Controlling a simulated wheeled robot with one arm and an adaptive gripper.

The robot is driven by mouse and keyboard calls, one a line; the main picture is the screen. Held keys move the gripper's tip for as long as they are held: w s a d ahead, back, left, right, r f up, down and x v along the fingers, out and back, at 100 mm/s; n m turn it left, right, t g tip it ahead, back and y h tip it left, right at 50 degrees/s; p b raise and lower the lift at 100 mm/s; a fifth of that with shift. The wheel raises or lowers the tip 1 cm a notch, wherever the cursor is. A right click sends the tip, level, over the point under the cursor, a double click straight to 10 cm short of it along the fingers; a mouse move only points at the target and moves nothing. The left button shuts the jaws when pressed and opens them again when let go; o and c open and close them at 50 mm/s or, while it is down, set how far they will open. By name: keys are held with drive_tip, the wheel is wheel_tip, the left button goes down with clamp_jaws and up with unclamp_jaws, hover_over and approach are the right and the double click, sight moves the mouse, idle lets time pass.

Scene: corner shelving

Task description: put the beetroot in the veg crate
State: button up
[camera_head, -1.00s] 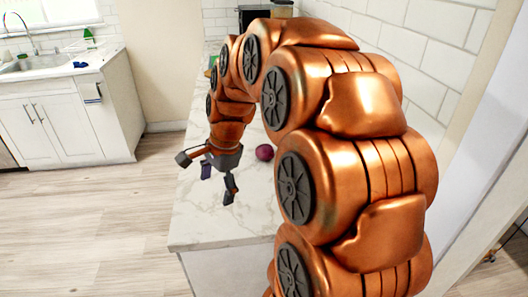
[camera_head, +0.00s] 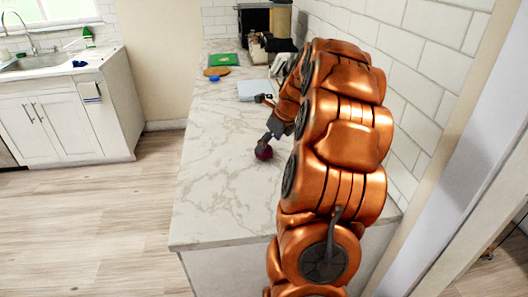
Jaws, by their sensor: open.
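The beetroot (camera_head: 263,153), small, round and dark purple-red, lies on the marble counter (camera_head: 212,195), partly covered by a finger. My gripper (camera_head: 266,130) is open, with one finger down at the beetroot and another raised behind it. I cannot tell whether the finger touches the beetroot. My copper arm hides part of the gripper and the counter to the right. I cannot make out the veg crate.
Farther back on the counter are a pale flat item (camera_head: 252,90), a green board (camera_head: 206,60), a round brown board (camera_head: 216,71) and a small blue thing (camera_head: 214,79). Dark and tan boxes (camera_head: 256,20) stand at the back. The counter's front left is clear.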

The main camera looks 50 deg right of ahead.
sight(267, 147)
drive_tip(key=shift+p+x, duration=0.75)
drive_tip(key=shift+x, duration=1.75)
drive_tip(key=shift+d, duration=0.1)
drive_tip(key=c, duration=1.4)
drive_tip(key=shift+c, duration=0.2)
drive_tip(key=shift+w+r, duration=0.1)
drive_tip(key=shift+r, duration=0.05)
